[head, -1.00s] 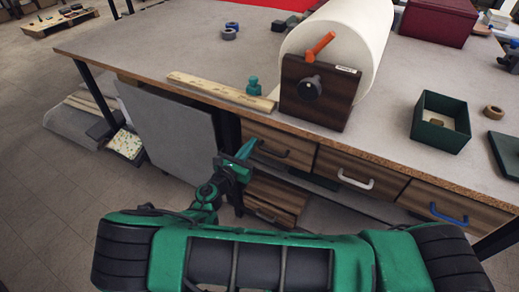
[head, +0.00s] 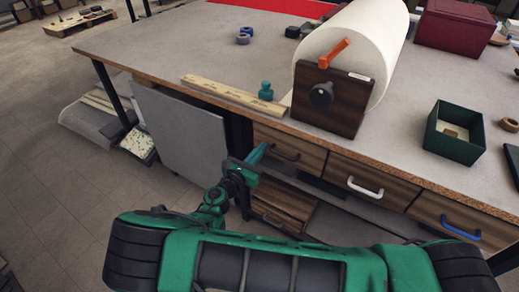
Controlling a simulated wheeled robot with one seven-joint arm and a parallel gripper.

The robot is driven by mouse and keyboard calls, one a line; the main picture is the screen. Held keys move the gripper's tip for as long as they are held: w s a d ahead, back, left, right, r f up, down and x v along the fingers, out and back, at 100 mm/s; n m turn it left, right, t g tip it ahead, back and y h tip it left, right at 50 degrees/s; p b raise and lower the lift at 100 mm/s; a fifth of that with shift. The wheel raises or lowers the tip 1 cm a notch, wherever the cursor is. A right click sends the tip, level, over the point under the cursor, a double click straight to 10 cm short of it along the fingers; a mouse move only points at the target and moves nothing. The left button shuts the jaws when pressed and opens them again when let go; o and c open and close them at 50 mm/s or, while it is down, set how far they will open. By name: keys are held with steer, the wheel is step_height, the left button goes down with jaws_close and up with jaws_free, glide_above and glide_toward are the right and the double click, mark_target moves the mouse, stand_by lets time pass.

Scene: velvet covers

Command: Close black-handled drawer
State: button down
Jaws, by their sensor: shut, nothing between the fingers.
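The drawer with the black handle (head: 264,132) is the leftmost of the row under the tabletop. It has a brown wood-grain front, and its dark handle (head: 285,154) faces me. I cannot tell from this angle whether its front stands out from the row. My gripper (head: 257,154) is shut and empty, in front of the left part of this drawer front, left of the handle. It hides part of the front, and I cannot tell whether its tips touch it. A lower wooden drawer or box (head: 288,201) with a dark handle shows below.
Drawers with a white handle (head: 364,187) and a blue handle (head: 460,228) sit to the right. A grey panel (head: 180,135) stands to the left below the tabletop (head: 190,55). A large white roll (head: 365,40) on a wooden stand is above. Floor is open at left.

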steer(key=v, duration=1.2)
steer(key=shift+s+a, duration=0.2)
steer(key=shift+s, duration=0.05)
